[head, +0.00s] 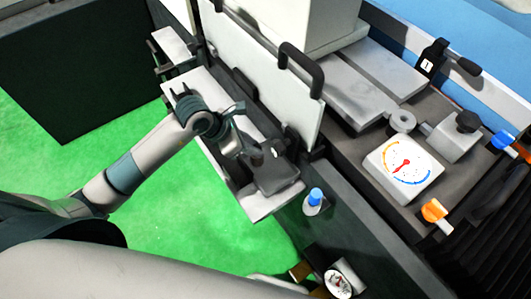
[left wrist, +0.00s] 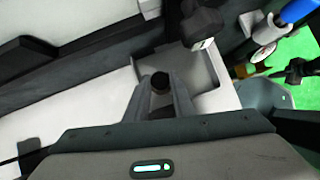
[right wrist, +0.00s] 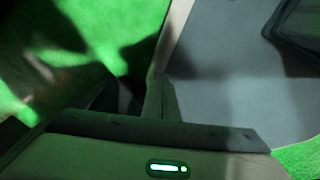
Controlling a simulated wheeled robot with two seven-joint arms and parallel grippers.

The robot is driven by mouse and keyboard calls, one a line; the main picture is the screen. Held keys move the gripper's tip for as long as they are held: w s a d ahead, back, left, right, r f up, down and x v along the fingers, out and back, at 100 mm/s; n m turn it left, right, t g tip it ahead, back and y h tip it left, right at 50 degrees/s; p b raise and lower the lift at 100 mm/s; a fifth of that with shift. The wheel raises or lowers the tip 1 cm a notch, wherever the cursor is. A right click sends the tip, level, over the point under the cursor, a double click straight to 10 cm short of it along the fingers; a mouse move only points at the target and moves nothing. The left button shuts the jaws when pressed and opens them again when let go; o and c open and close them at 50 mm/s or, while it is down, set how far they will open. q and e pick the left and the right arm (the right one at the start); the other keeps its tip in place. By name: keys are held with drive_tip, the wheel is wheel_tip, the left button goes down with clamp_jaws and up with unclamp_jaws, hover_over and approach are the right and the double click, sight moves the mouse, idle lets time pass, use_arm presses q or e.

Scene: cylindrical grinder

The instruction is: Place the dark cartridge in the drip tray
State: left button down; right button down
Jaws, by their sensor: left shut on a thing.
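My left gripper (head: 254,158) reaches over the pale shelf beside the machine. In the left wrist view its fingers (left wrist: 161,90) are shut on a small dark round-ended thing (left wrist: 160,80), which I take to be the dark cartridge. Most of it is hidden between the fingers. The grey drip tray (head: 280,180) lies on the shelf's near end, just right of the gripper. It also shows as a grey recess beyond the fingertips in the left wrist view (left wrist: 205,72). My right gripper (right wrist: 163,98) appears shut and empty, with its fingers close together.
A pale panel with a black handle (head: 301,70) stands behind the shelf (head: 205,95). A blue-capped bottle (head: 315,200) stands right of the tray. A gauge (head: 404,167) and orange and blue knobs are on the machine. Green floor is open at left.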

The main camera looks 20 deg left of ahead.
use_arm(q)
drive_tip(key=shift+d+r, duration=0.1)
drive_tip(key=shift+d, duration=0.4)
drive_tip(key=d, duration=0.1)
drive_tip(key=d+f, duration=0.1)
drive_tip(key=d, duration=0.1)
drive_tip(key=shift+s+f, duration=0.2)
drive_tip(key=shift+s, duration=0.05)
drive_tip(key=c, duration=1.5)
unclamp_jaws()
drive_tip(key=shift+a, duration=0.1)
